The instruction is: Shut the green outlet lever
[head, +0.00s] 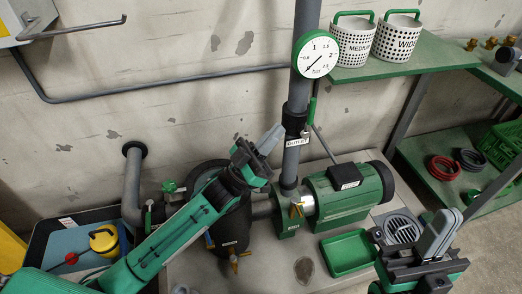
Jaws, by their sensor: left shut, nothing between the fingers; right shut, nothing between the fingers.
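The green outlet lever (312,108) is on the right side of the grey vertical pipe (308,20), just above the OUTLET label (297,142). Its green handle stands about upright, along the pipe. My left gripper (271,138) is shut and empty. Its fingertips are left of the pipe, a little below the lever, and appear apart from it. My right gripper (442,229) is shut and empty at the lower right, well away from the lever.
A round gauge (317,53) is on the pipe above the lever. A green motor (345,195) and a green tray (347,253) are below. A green shelf (420,57) with two white baskets (352,40) stands at the right.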

